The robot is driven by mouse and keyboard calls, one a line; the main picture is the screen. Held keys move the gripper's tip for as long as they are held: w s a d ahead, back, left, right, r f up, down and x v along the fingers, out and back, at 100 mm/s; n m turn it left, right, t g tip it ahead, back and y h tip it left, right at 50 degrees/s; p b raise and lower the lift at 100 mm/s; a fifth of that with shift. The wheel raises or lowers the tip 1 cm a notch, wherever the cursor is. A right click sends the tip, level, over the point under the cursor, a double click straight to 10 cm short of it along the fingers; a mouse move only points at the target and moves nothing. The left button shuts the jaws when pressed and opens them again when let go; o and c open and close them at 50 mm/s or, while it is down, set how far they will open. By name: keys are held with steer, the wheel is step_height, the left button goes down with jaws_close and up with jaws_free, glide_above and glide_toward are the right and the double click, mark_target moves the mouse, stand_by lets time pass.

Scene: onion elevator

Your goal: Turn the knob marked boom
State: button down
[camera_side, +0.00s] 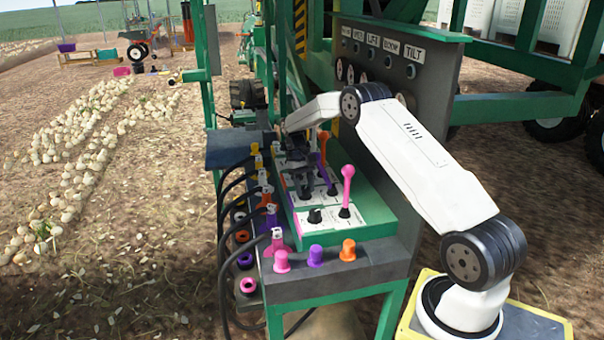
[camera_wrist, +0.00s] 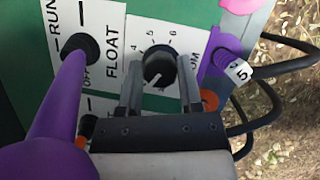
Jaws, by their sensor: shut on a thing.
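The black round knob (camera_wrist: 158,69) sits on a white plate with a dial numbered 4, 5 and 6 in the wrist view. Its white pointer mark faces the lower left of that picture. A partly covered label beside it ends in what looks like "OM". My gripper (camera_wrist: 161,78) has one finger on each side of the knob and is shut on it. In the side view my gripper (camera_side: 299,172) reaches down onto the green control panel (camera_side: 375,224), and its fingers and the knob are hard to make out.
A purple lever (camera_wrist: 62,118) stands close beside my gripper, by the "FLOAT" label. A pink lever (camera_side: 346,187) and another black knob (camera_side: 315,215) are nearer the panel's front. Capped hose plugs with black hoses (camera_side: 222,210) line the left side. A grey upright board (camera_side: 425,95) stands behind.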

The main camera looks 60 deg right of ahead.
stand_by(0.3)
steer(key=shift+c, duration=1.3)
jaws_free()
steer(key=shift+r, duration=0.15)
steer(key=v, duration=0.7)
steer(key=shift+r, duration=0.25)
steer(key=shift+w+d, duration=0.1)
